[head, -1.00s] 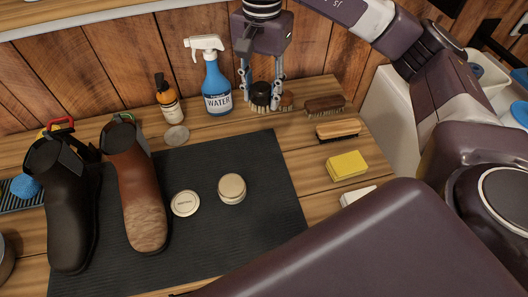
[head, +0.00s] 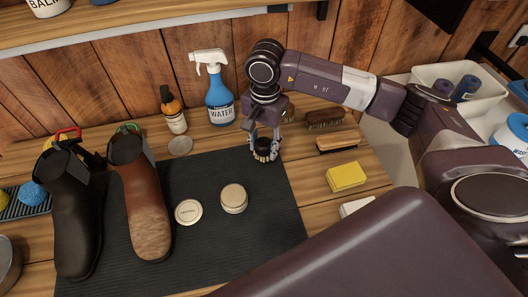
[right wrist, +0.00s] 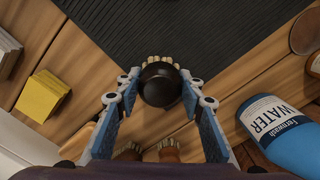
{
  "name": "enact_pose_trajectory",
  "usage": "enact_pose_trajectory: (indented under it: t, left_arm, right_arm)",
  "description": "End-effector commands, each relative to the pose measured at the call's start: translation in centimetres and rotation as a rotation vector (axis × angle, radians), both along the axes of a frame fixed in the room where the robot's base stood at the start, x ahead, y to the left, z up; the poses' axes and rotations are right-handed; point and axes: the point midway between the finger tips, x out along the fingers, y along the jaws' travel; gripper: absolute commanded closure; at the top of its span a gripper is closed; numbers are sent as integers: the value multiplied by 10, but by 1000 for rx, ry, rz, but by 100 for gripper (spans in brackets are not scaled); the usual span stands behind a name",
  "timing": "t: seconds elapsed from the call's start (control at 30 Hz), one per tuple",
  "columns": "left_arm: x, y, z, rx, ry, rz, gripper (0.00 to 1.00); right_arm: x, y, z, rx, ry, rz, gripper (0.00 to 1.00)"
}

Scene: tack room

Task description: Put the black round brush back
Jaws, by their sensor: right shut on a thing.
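The black round brush (head: 263,154), with a black knob and pale bristles, is between the fingers of my right gripper (head: 264,148). In the right wrist view the black knob (right wrist: 160,84) sits between the blue finger pads of the gripper (right wrist: 160,90), which is shut on it. Pale bristles show past the knob. The brush is by the back right edge of the dark mat (head: 130,262); I cannot tell how high it is above the table. My left gripper is not in view.
A blue WATER spray bottle (head: 221,100) and an amber bottle (head: 173,112) stand behind. A dark brush (head: 325,118), a tan brush (head: 338,143) and a yellow sponge (head: 346,176) lie right. Two boots (head: 148,215), a tin (head: 233,198) and a lid (head: 188,212) are on the mat.

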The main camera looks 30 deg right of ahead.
Motion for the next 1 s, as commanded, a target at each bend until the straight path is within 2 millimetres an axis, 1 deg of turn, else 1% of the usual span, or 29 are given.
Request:
enact_pose_trajectory:
  t: [0.07,0.3,0.4,0.57,0.7,0.73,0.87,0.9,1.0]
  left_arm:
    - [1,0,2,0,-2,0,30]
    - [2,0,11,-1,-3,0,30]
    - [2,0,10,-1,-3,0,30]
    - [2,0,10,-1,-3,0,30]
    - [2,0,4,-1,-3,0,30]
    - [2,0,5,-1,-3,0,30]
    - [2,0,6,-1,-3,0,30]
    - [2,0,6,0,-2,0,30]
    - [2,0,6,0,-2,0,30]
  right_arm:
    - [-1,0,-6,-1,3,1,100]
    - [-1,1,-39,1,3,1,100]
    - [0,0,-43,0,0,2,100]
    - [0,0,-43,0,0,2,100]
    - [0,0,-47,0,0,2,100]
    - [0,0,-46,0,0,1,63]
    - [0,0,-45,0,1,1,49]
    - [0,0,-45,0,1,1,47]
    - [-1,0,-45,0,1,1,47]
